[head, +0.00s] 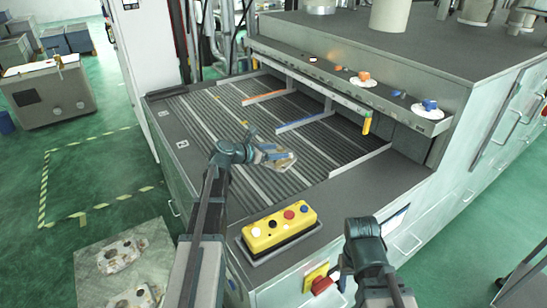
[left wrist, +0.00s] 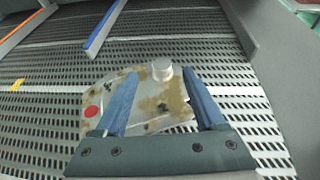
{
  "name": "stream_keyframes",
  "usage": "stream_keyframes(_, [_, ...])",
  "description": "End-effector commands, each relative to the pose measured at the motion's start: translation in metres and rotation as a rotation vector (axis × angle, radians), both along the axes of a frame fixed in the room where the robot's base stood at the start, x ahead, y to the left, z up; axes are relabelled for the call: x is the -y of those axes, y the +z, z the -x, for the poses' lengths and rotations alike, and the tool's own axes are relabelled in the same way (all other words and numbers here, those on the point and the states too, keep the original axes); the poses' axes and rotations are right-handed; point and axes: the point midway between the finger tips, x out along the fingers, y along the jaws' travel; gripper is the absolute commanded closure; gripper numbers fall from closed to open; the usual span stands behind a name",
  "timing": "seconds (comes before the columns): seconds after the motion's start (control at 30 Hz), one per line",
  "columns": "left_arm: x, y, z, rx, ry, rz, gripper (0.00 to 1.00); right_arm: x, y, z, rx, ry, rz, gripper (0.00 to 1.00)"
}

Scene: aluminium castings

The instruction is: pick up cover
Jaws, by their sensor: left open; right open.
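The cover, a thin grey metal plate with brown stains, lies on the slatted conveyor bed. In the left wrist view the cover (left wrist: 150,95) carries a red dot and a short round boss, and its near part lies between the blue fingers of my left gripper (left wrist: 165,100). The fingers are spread apart; whether they touch the plate I cannot tell. In the head view my left gripper (head: 272,153) is over the cover (head: 287,162) and partly hides it.
The conveyor bed (head: 230,108) has metal guide rails, one orange-edged (head: 268,97) and one blue-edged (head: 302,122). A yellow button box (head: 278,229) stands at its near edge. A machine hood (head: 355,82) overhangs the right side. Castings (head: 118,258) lie on a grey surface at lower left.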

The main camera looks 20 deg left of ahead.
Motion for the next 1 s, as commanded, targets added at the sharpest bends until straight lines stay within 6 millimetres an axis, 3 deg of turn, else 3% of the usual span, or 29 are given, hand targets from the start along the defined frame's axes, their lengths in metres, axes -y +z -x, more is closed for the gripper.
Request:
stream_keyframes(0.3, [0.022,-0.021,-0.033,0.0,-0.002,-0.002,0.29,0.0,-0.021,0.0,0.0,0.0,0.0,0.5])
stream_keyframes(0.57, [0.025,-0.02,-0.035,0.0,0.0,0.0,0.29,0.0,-0.02,0.0,0.0,0.0,0.0,0.5])
stream_keyframes(0.9, [0.025,-0.02,-0.035,0.0,0.0,0.0,0.88,0.0,-0.02,0.0,0.0,0.0,0.0,0.5])
stream_keyframes(1.0, [0.025,-0.02,-0.035,0.0,0.0,0.0,1.0,0.0,-0.02,0.0,0.0,0.0,0.0,0.5])
